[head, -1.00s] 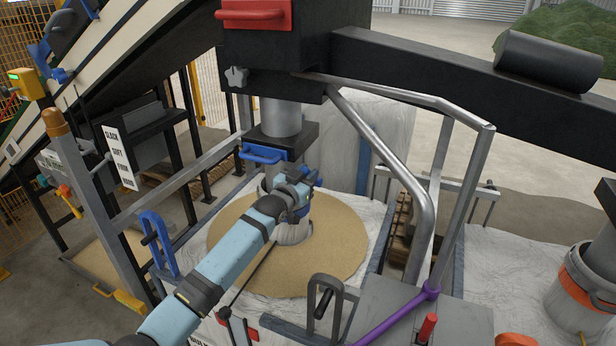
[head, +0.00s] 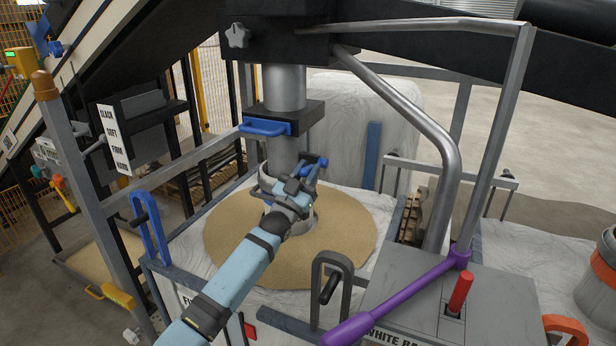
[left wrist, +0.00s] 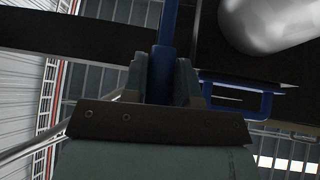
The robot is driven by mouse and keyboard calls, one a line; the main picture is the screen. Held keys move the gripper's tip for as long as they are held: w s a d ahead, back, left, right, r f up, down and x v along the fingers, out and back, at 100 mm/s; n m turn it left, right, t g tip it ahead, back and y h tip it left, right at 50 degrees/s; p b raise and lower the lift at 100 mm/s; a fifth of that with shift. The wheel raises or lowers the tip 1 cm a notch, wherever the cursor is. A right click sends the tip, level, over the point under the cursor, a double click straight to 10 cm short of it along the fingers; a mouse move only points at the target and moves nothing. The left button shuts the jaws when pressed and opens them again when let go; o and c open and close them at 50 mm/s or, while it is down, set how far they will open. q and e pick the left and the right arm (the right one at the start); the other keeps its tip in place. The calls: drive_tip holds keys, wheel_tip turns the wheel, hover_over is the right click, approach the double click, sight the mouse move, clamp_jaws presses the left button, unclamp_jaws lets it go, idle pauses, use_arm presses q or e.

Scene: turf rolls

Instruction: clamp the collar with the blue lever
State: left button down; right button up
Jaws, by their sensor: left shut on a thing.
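The collar (head: 268,190) is a grey band around the lower end of the grey spout (head: 283,150), above the sand-filled white bag. The blue lever (head: 318,163) stands at the collar's right side. My left gripper (head: 306,182) reaches in from the front left and is shut on the blue lever. In the left wrist view the lever (left wrist: 168,28) runs up from between the two fingers (left wrist: 168,75). My gripper hides part of the collar and the lever's lower part, so I cannot tell how tightly the collar sits. My right gripper is not in view.
A blue handle (head: 264,128) sits on the black block above the collar. A purple bar (head: 400,297) and a red lever (head: 459,292) are at front right. A blue loop (head: 152,228) and a dark loop (head: 330,285) flank my arm. Sand (head: 350,235) surrounds the spout's end.

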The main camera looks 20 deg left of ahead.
use_arm(q)
drive_tip(key=c, duration=0.9)
unclamp_jaws()
drive_tip(key=v, duration=1.4)
